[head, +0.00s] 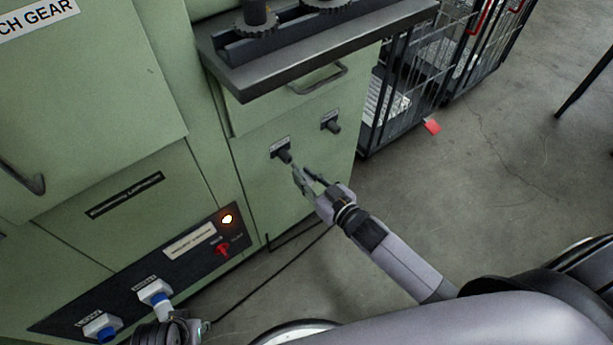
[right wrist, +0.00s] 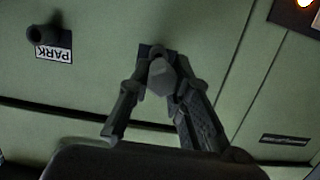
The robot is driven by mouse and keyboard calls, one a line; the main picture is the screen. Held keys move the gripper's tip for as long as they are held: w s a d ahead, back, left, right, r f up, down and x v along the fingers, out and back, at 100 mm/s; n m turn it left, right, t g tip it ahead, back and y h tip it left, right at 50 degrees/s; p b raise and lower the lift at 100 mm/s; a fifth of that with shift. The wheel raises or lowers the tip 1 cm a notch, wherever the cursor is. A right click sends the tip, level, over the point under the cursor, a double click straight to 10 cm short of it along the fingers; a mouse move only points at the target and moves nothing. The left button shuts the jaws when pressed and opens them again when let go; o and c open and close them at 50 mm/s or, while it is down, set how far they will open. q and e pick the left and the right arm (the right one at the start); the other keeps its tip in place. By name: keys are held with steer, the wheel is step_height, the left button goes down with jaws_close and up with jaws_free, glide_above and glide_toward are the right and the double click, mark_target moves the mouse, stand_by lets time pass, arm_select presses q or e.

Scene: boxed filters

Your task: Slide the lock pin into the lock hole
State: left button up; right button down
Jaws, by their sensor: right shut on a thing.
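Two dark round sockets stick out of the green panel, each with a small label: the left one (head: 284,156) and the right one (head: 332,127). In the right wrist view the PARK socket (right wrist: 41,35) is at upper left. My right gripper (head: 304,180) is at the left socket, its fingers pointing at the panel. In the right wrist view it is shut on a grey pin (right wrist: 164,76), in line with the other socket. How deep the pin sits is hidden. Part of what looks like my left gripper (head: 172,331) shows at the bottom edge; its fingers are unclear.
A dark ledge (head: 320,50) juts out above the panel, with a drawer handle (head: 318,79) below it. A control strip (head: 190,240) with a lit lamp and red switch is at lower left. A black wire cage (head: 410,85) stands right; grey floor is open there.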

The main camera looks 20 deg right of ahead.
mark_target(296, 167)
arm_select(q)
steer(key=shift+w+r, duration=0.1)
steer(key=shift+w, duration=0.05)
arm_select(e)
steer(key=shift+w, duration=0.2)
steer(key=shift+w+a, duration=0.15)
steer(key=shift+w, duration=0.05)
arm_select(q)
steer(key=shift+w+r, duration=0.15)
steer(key=shift+r, duration=0.1)
arm_select(e)
steer(key=shift+w, duration=0.2)
arm_select(q)
steer(key=shift+s, duration=0.25)
arm_select(e)
steer(key=shift+w+a, duration=0.25)
steer(key=shift+w, duration=0.25)
arm_select(q)
steer(key=shift+r, duration=0.1)
arm_select(e)
steer(key=shift+w, duration=0.2)
steer(key=shift+w+a, duration=0.15)
steer(key=shift+w, duration=0.05)
arm_select(q)
steer(key=shift+w+r, duration=0.1)
steer(key=shift+r, duration=0.1)
arm_select(e)
steer(key=shift+w, duration=0.1)
